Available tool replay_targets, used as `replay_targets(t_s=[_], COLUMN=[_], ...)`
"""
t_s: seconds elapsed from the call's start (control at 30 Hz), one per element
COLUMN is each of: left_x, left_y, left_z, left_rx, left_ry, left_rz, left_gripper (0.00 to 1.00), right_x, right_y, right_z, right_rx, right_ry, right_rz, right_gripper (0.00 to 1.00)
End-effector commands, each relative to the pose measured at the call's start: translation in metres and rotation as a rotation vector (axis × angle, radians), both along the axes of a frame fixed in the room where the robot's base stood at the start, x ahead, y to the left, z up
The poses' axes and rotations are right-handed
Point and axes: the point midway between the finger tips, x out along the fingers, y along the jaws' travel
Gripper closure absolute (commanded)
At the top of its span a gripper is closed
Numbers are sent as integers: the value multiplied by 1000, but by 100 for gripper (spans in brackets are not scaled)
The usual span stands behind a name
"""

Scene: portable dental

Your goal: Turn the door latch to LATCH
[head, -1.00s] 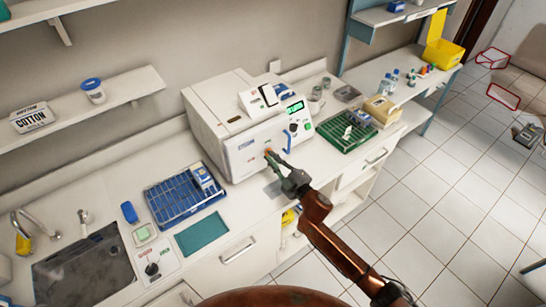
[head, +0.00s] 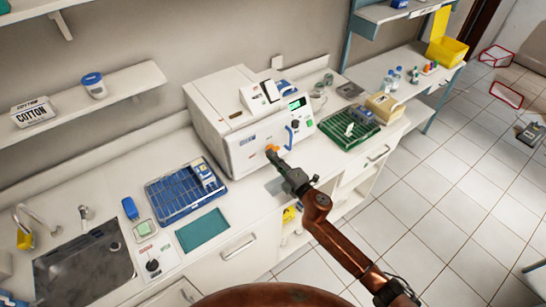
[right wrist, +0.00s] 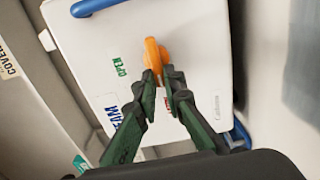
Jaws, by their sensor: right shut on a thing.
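The white steriliser (head: 225,105) stands on the counter. The orange door latch (head: 271,148) is on its front door; it also shows in the right wrist view (right wrist: 155,52), pointing roughly along my fingers. A green OPEN label (right wrist: 119,67) is left of the latch in that view. I cannot make out a LATCH label. My right gripper (head: 276,157) is at the door front, its two green fingers (right wrist: 166,82) shut on the near end of the latch. The fingertips hide that end. My left gripper is not in view.
A blue handle (head: 288,138) is on the steriliser front, close to the latch. A blue rack tray (head: 165,203) and a teal mat (head: 203,231) lie left on the counter. A green rack (head: 347,130) stands to the right. The sink (head: 84,268) is at far left.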

Motion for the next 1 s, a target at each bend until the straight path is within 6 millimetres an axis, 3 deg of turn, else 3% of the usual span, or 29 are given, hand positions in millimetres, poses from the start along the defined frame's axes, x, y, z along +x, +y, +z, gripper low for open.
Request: replay_targets(t_s=[0.43,0.47,0.7,1.0], left_x=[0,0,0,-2], left_y=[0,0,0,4], left_z=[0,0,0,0], left_rx=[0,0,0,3], left_ry=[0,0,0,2], left_rz=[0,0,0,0], left_gripper=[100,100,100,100], right_x=[0,0,0,-1], right_y=[-1,-1,0,-1], right_z=[-2,-2,-1,-1], right_rx=[-11,-11,-9,-9], right_ry=[-5,-5,-6,-5], right_rz=[-1,-1,0,0], right_gripper=[100,90,74,73])
